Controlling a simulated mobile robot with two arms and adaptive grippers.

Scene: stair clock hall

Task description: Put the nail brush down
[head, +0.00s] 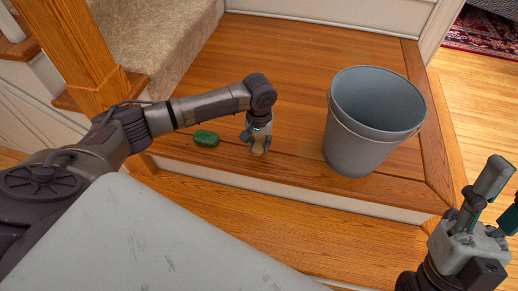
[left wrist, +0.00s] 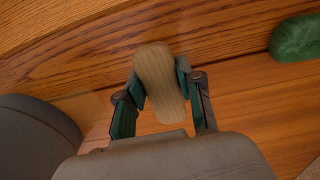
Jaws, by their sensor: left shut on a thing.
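The nail brush (head: 258,151) is a small pale wooden piece with rounded ends. My left gripper (head: 259,141) points down and is shut on it, over the front part of the wooden landing (head: 285,70). In the left wrist view the brush (left wrist: 160,82) sits between the two fingers, gripped at its sides. I cannot tell whether its underside touches the wood. My right gripper (head: 497,208) is at the lower right, its fingers apart and nothing between them.
A grey bucket (head: 365,135) stands on the landing right of the brush; it also shows in the left wrist view (left wrist: 35,140). The landing's front edge is close. Bare wood lies behind the brush.

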